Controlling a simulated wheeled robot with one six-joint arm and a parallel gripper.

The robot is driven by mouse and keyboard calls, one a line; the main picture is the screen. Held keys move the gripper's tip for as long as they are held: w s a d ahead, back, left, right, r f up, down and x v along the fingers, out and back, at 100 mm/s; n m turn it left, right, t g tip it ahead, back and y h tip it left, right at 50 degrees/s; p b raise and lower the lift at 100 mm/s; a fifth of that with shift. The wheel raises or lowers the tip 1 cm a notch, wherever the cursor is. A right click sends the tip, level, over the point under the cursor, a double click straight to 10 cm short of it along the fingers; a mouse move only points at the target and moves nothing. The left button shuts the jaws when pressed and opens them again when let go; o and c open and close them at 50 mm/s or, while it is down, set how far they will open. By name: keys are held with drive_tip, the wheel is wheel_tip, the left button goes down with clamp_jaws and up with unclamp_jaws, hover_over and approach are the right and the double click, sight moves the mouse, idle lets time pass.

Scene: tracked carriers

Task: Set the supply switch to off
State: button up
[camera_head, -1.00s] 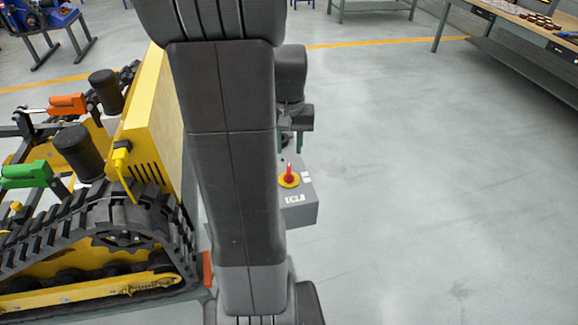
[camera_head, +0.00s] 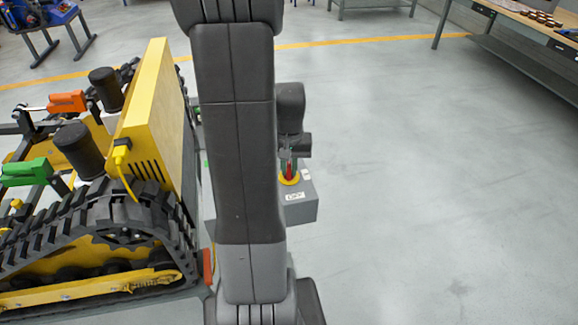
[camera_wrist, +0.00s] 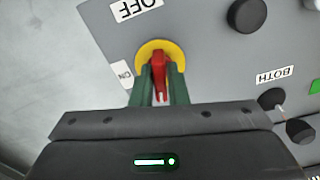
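The supply switch is a red handle (camera_wrist: 158,72) on a round yellow plate (camera_wrist: 174,49), on top of a grey box (camera_head: 300,207). In the wrist view an OFF label (camera_wrist: 137,8) is above the switch and an ON label (camera_wrist: 122,74) is to its left. My gripper (camera_wrist: 159,75) has one green finger on each side of the red handle, very close to it. I cannot tell whether the fingers press on it. The handle's lower part lies between the fingers.
A yellow and black tracked carrier (camera_head: 100,245) stands close to the left of my arm. The floor to the right is clear up to a workbench (camera_head: 520,20).

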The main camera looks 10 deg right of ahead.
sight(289, 166)
clamp_jaws()
drive_tip(key=shift+n+b, duration=0.3)
drive_tip(key=shift+n, duration=1.2)
drive_tip(key=o, duration=0.5)
unclamp_jaws()
drive_tip(key=shift+r, duration=0.1)
wheel_tip(289, 166, up, 14)
drive_tip(key=shift+f, duration=0.15)
wheel_tip(289, 166, down, 14)
drive_tip(key=shift+f, duration=0.1)
drive_tip(key=shift+r+m, duration=0.2)
drive_tip(key=shift+m, duration=0.3)
